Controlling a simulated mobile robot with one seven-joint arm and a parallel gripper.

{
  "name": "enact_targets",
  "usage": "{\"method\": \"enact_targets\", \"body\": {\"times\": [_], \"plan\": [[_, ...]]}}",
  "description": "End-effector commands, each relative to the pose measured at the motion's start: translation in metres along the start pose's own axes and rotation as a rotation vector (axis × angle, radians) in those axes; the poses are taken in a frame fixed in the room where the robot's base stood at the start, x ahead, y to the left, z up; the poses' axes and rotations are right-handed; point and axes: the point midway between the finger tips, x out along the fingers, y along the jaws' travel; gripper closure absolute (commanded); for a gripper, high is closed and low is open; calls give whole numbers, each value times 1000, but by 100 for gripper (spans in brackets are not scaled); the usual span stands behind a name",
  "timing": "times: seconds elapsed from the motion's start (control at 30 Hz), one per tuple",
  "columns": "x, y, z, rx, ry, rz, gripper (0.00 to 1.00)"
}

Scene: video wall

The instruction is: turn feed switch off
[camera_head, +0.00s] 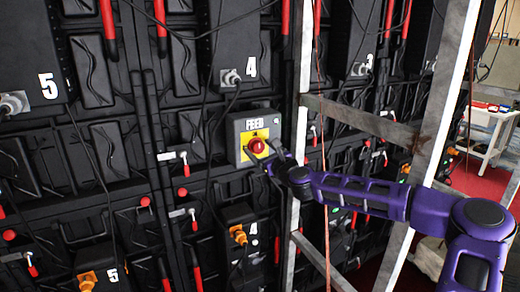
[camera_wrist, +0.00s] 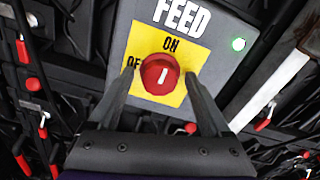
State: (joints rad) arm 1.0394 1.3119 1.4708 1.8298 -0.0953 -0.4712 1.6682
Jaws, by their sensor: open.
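The feed switch is a red round knob (camera_wrist: 160,75) on a yellow plate marked ON at the top and OFF at the left, on a grey box (camera_wrist: 225,45) labelled FEED. Its white mark points up toward ON. In the head view the knob (camera_head: 257,146) sits on the box (camera_head: 236,128) at the middle of the wall. My gripper (camera_head: 262,155) is at the front of the box. In the wrist view my gripper (camera_wrist: 160,83) is open, with one dark finger on each side of the knob; contact is unclear. The OFF label is partly hidden.
The black panel wall (camera_head: 115,145) carries cables, red handles and numbered boxes around the switch. A metal frame post (camera_head: 440,95) and a cross bar (camera_head: 365,122) stand close to my arm at the right. A white table (camera_head: 493,120) is at the far right.

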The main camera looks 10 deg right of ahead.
Motion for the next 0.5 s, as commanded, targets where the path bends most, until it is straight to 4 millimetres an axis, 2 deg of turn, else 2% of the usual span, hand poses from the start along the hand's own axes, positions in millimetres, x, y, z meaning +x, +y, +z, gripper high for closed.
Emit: {"method": "enact_targets", "body": {"times": [0.3, 0.5], "plan": [[2, 0, 0, 0, 1, 0, 20], [2, 0, 0, 0, 1, 0, 56]]}}
